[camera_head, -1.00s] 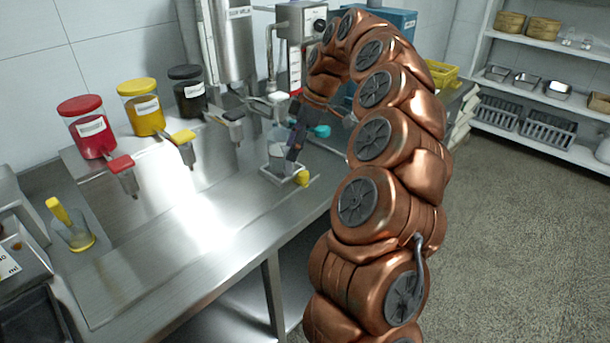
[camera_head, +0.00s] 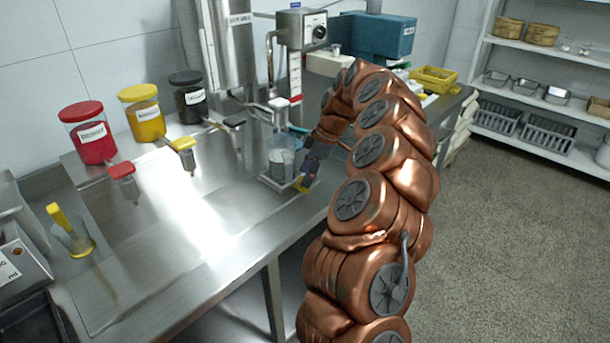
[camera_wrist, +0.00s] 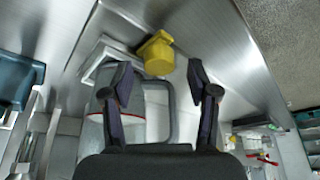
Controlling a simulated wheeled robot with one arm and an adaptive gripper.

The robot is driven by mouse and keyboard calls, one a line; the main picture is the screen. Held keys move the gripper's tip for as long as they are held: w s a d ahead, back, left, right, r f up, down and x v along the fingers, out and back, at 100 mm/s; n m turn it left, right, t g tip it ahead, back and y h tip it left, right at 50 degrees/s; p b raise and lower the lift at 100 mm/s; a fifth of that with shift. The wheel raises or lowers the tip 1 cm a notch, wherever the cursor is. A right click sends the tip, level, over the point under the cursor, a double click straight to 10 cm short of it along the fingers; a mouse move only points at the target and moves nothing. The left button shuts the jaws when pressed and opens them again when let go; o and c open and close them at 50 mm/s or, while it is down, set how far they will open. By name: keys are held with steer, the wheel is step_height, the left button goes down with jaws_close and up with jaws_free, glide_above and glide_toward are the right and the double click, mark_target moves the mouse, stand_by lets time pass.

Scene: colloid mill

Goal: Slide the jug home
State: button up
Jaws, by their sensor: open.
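The clear jug (camera_head: 281,160), with greyish contents, stands upright on a small metal tray (camera_head: 272,183) at the bench's front edge, below the mill's spout. A yellow block (camera_head: 303,184) sits at the tray's front right corner. In the wrist view the jug (camera_wrist: 130,120) has a grey loop handle (camera_wrist: 172,105), and the yellow block (camera_wrist: 157,55) lies beyond it. My gripper (camera_wrist: 160,80) is open, with the handle between its dark fingers in the picture; contact is not clear. In the head view my gripper (camera_head: 306,170) is just right of the jug.
Red (camera_head: 92,133), yellow (camera_head: 142,112) and dark (camera_head: 188,97) lidded containers with nozzles stand left of the steel mill column (camera_head: 232,45). The bench between is clear.

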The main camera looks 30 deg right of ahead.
steer(key=shift+w+a+f, duration=0.15)
steer(key=shift+a+f, duration=0.05)
steer(key=shift+f, duration=0.45)
steer(key=shift+c, duration=0.2)
jaws_close()
